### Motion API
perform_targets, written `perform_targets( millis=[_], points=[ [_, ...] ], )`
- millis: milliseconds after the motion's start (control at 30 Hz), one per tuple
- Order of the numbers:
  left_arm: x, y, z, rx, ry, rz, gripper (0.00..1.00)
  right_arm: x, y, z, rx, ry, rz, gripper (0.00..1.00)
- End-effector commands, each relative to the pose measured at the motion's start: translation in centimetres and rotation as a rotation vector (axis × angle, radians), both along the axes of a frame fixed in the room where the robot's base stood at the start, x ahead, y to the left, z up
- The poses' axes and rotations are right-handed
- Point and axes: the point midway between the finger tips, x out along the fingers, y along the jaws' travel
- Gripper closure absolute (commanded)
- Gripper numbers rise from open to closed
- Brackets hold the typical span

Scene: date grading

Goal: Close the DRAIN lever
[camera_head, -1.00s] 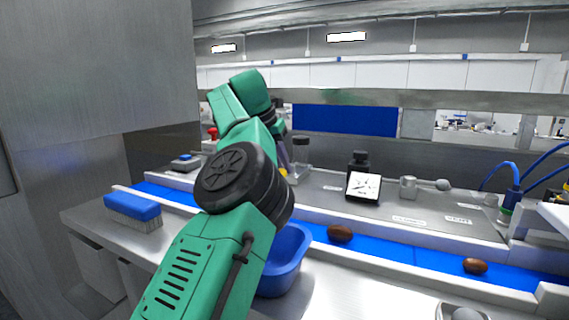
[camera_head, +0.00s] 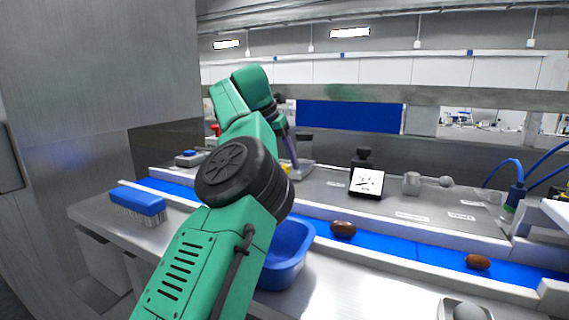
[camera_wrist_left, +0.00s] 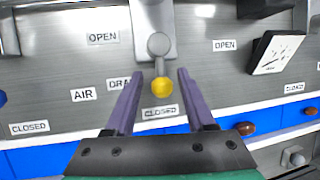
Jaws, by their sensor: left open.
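The DRAIN lever (camera_wrist_left: 158,62) shows in the left wrist view as a grey arm with a yellow knob (camera_wrist_left: 162,87). Its knob end points down the picture, near a CLOSED label (camera_wrist_left: 160,112); an OPEN label (camera_wrist_left: 102,38) is up to the left. My left gripper (camera_wrist_left: 156,100) is open, with one purple finger on each side of the knob and gaps visible. The left finger partly covers the DRAIN label (camera_wrist_left: 119,83). In the head view, my left gripper (camera_head: 289,150) is over the back panel, and my forearm hides much of that area. My right gripper is not in view.
A blue conveyor (camera_head: 400,248) carries brown dates (camera_head: 343,229) in front of the panel. A blue bin (camera_head: 287,262) and a blue brush (camera_head: 138,202) are on the near counter. A black-and-white gauge (camera_head: 366,183) and another grey lever (camera_head: 412,184) stand to the right.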

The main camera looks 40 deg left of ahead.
Motion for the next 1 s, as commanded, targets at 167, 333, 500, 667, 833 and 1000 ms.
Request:
perform_targets(
  millis=[167,333,500,667,833,1000],
  points=[
    [-1.6,0.3,3.9,0.001,-0.005,0.0,0.45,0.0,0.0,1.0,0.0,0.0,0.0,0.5],
    [-4.0,0.6,8.9,0.001,-0.003,0.001,0.45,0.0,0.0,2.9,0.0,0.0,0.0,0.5],
    [-5.6,0.8,12.1,-0.002,0.0,0.002,0.45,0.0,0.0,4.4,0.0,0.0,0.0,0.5],
    [-6.1,0.8,12.8,-0.002,0.002,0.001,0.45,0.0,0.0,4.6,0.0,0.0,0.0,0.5],
    [-6.2,0.8,12.7,-0.002,0.002,0.001,0.45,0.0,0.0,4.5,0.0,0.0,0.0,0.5],
    [-6.1,0.8,12.7,-0.002,0.002,0.001,0.45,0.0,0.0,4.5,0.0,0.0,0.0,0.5]
  ],
)
